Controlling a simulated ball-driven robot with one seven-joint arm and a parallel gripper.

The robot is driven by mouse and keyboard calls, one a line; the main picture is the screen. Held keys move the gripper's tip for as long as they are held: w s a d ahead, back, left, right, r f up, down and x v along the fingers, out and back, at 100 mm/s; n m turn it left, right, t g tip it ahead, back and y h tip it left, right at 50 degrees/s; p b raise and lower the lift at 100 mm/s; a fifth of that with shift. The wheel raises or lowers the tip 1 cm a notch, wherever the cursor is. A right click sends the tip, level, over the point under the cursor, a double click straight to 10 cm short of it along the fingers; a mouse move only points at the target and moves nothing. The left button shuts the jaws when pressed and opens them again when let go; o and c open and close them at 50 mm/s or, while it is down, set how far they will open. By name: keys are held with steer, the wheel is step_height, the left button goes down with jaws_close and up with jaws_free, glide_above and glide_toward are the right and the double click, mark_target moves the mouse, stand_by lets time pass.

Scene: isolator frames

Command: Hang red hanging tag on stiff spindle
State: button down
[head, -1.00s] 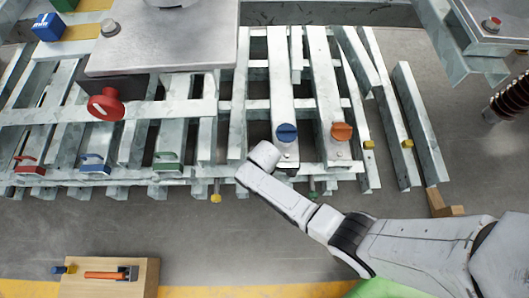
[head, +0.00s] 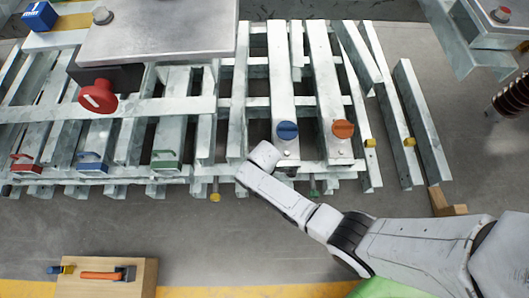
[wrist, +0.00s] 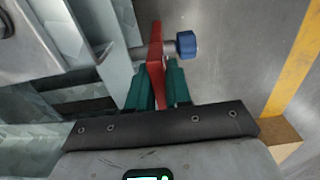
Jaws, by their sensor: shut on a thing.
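In the wrist view my gripper (wrist: 159,74) has its teal fingers shut on the red hanging tag (wrist: 155,50), which stands up between them. A short grey spindle (wrist: 169,47) with a blue end cap (wrist: 187,44) sticks out sideways at the tag's upper part. The tag's top overlaps the shaft, with the cap to the right of it. I cannot tell whether the shaft passes through the tag or only lies behind it. In the head view my wrist (head: 265,156) hides the fingers and tag at the front edge of the metal frame (head: 200,172).
A yellow-tipped spindle (head: 215,194) and a green one (head: 314,188) show along the frame's front. Blue (head: 287,130) and orange (head: 343,128) knobs stand on the bars. A red knob (head: 98,97) is at left.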

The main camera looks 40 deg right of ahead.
steer(key=shift+f+b, duration=1.55)
steer(key=shift+f, duration=0.4)
steer(key=c, duration=1)
jaws_free()
steer(key=shift+o, duration=0.2)
step_height(320, 180, up, 11)
steer(key=p, duration=0.6)
steer(key=s+d+r+m+t, duration=0.1)
steer(key=s+d+r+m, duration=0.4)
steer(key=s+r, duration=0.4)
steer(key=s+d+r+m, duration=0.3)
steer(key=s+r+m, duration=0.4)
steer(key=r, duration=0.4)
step_height(320, 180, up, 24)
steer(key=p, duration=2.4)
steer(key=shift+s+r+n, duration=0.2)
steer(key=shift+s+n, duration=0.05)
steer(key=shift+n, duration=0.15)
steer(key=shift+a, duration=0.1)
